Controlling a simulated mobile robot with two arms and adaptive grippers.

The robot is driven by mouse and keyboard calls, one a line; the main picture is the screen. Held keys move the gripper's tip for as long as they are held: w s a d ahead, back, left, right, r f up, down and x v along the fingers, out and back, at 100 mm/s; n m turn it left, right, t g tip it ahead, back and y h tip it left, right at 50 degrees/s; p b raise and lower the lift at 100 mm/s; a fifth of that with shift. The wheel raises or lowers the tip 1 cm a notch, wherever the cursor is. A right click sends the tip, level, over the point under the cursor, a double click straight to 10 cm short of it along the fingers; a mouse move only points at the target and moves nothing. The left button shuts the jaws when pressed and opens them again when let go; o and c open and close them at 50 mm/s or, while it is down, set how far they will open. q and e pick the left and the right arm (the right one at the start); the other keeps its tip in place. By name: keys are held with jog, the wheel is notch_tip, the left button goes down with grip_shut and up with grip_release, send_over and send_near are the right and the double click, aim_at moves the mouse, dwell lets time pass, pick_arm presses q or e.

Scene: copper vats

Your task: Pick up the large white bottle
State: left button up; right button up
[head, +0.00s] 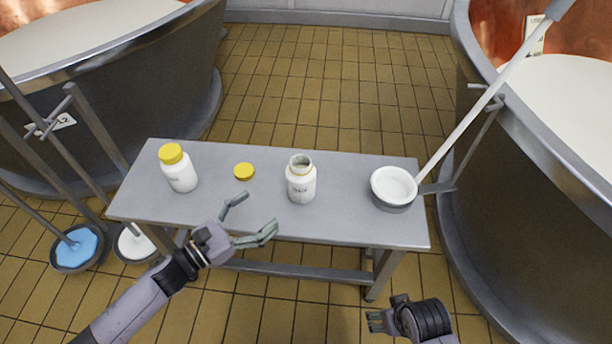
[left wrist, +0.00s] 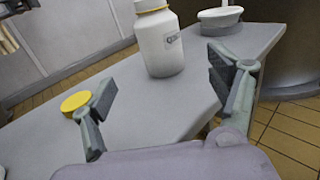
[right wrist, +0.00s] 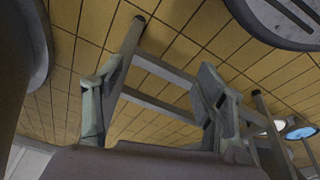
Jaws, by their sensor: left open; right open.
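Two white bottles stand upright on a grey metal table (head: 222,222). One, with a yellow cap (head: 171,153), is the white bottle (head: 181,177) at the table's left. The other is an open white bottle (head: 301,187) near the middle; it also shows ahead in the left wrist view (left wrist: 162,45). They look close in size; I cannot tell which is the large one. My left gripper (head: 254,217) is open and empty at the table's front edge, left of and nearer than the open bottle. My right gripper (head: 374,320) is open and empty, low in front of the table.
A loose yellow lid (head: 244,172) lies between the bottles. A white bowl (head: 394,187) sits at the table's right end, by a long-handled tool (head: 485,95). Large copper vats stand left (head: 110,70) and right (head: 480,190). Tiled floor behind the table is clear.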

aim_at(290, 188)
pick_arm(q)
jog(key=x, duration=0.9)
jog(key=shift+w, duration=0.15)
jog(key=x, duration=0.4)
jog(key=shift+w+d+b, duration=0.15)
jog(key=shift+d+b, duration=0.1)
jog(key=shift+b, duration=0.1)
jog(key=shift+w+d, duration=0.15)
jog(key=shift+d, duration=0.05)
pick_arm(e)
notch_tip(290, 188, up, 2)
jog(key=shift+r, duration=0.2)
pick_arm(q)
jog(key=shift+c, duration=0.2)
jog(key=shift+c, duration=0.7)
jog(key=c, duration=1.4)
pick_arm(e)
jog(key=shift+f, duration=0.15)
pick_arm(q)
jog(key=shift+r, duration=0.1)
